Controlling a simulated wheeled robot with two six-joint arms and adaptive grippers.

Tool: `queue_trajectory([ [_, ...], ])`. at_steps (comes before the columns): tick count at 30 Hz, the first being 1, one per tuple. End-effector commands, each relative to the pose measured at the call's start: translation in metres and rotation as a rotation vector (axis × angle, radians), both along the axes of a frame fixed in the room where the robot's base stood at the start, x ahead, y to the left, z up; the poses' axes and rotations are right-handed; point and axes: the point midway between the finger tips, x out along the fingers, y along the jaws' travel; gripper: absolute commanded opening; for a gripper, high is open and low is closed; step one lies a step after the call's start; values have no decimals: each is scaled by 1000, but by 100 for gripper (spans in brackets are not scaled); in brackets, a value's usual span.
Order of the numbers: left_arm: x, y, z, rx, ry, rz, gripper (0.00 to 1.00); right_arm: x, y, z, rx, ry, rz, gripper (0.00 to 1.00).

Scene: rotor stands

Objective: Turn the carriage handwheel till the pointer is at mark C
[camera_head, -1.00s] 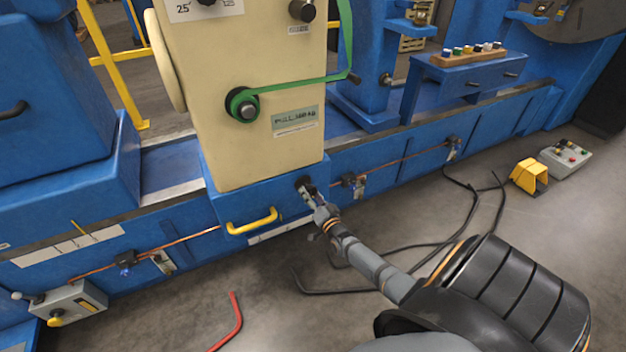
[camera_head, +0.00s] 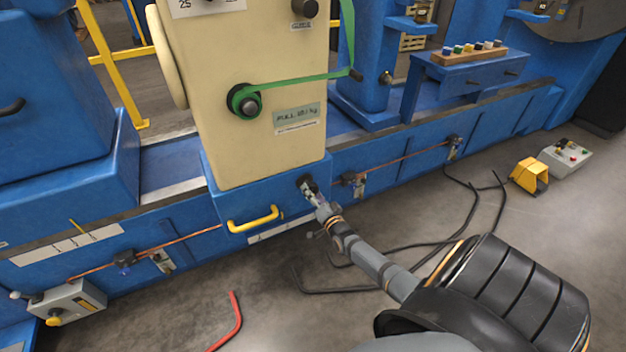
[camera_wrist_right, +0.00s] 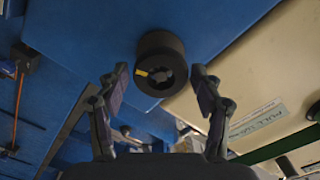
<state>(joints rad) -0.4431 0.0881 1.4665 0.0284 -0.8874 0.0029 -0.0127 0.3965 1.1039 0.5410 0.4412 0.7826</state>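The carriage handwheel (camera_head: 307,184) is a small black round knob on the front of the blue carriage (camera_head: 216,208). In the right wrist view the handwheel (camera_wrist_right: 160,63) shows a yellow mark on its face. My right gripper (camera_head: 316,196) is at the handwheel. In the wrist view its open fingers (camera_wrist_right: 160,72) stand on either side of the knob, with a small gap at each side. My left gripper is not in view.
A yellow handle (camera_head: 254,219) sits left of the handwheel on the carriage. A cream column (camera_head: 265,150) rises above it. Black cables (camera_head: 440,240) and a red bar (camera_head: 236,322) lie on the floor. A control box (camera_head: 68,300) stands at left.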

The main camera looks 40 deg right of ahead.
Motion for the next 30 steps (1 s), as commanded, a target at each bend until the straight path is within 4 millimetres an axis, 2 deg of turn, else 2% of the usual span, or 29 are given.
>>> queue_trajectory([
  [1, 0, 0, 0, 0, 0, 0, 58, 0, 0, 0, 0, 0, 0, 78],
  [3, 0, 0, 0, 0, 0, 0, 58, 0, 0, 0, 0, 0, 0, 85],
  [13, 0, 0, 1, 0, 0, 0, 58, -1, 0, 1, 0, -1, 0, 85],
  [23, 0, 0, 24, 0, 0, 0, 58, -32, 8, 4, 0, -1, 1, 85],
  [30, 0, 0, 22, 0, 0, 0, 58, -34, 8, 1, -1, -2, 1, 85],
])
